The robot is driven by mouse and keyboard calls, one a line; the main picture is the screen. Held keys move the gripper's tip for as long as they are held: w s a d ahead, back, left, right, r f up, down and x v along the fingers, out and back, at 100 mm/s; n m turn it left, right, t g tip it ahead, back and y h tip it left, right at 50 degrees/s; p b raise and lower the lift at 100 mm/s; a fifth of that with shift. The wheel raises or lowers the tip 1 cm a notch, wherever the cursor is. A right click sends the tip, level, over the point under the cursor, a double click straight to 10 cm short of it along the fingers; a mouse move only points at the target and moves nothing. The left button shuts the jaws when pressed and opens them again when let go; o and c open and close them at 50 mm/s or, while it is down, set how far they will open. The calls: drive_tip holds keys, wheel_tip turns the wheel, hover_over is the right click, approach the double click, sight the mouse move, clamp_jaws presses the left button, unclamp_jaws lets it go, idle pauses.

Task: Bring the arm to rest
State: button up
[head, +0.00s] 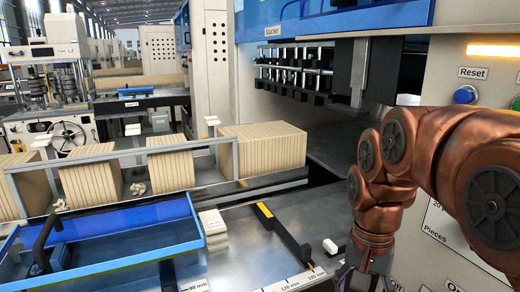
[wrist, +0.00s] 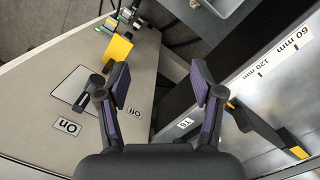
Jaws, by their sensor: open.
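My gripper (head: 366,280) hangs low at the lower right of the head view, at the end of my bent copper-coloured arm. Its fingertips are cut off by the bottom edge of that view. In the wrist view my gripper (wrist: 160,86) is open, with two purple-padded fingers spread wide. Nothing is between them; only the gap between a pale panel and the metal table shows behind. The arm is folded in front of the pale machine front at the right.
A blue Reset button (head: 466,94) is on the machine close to my arm. A black-and-yellow guide (head: 285,235) lies on the steel table (head: 262,262), also near the right finger in the wrist view (wrist: 265,130). A blue tray (head: 120,240) and kraft stacks (head: 262,150) stand left.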

drive_tip(key=s+f+n, duration=0.2)
drive_tip(key=s+f, duration=0.3)
drive_tip(key=s, duration=0.3)
drive_tip(key=s+f+n, duration=0.3)
drive_tip(key=s+f, duration=0.2)
drive_tip(key=s, duration=0.3)
drive_tip(key=shift+d+f+n+g, duration=0.15)
drive_tip(key=shift+n+g, duration=0.15)
drive_tip(key=shift+g, duration=0.1)
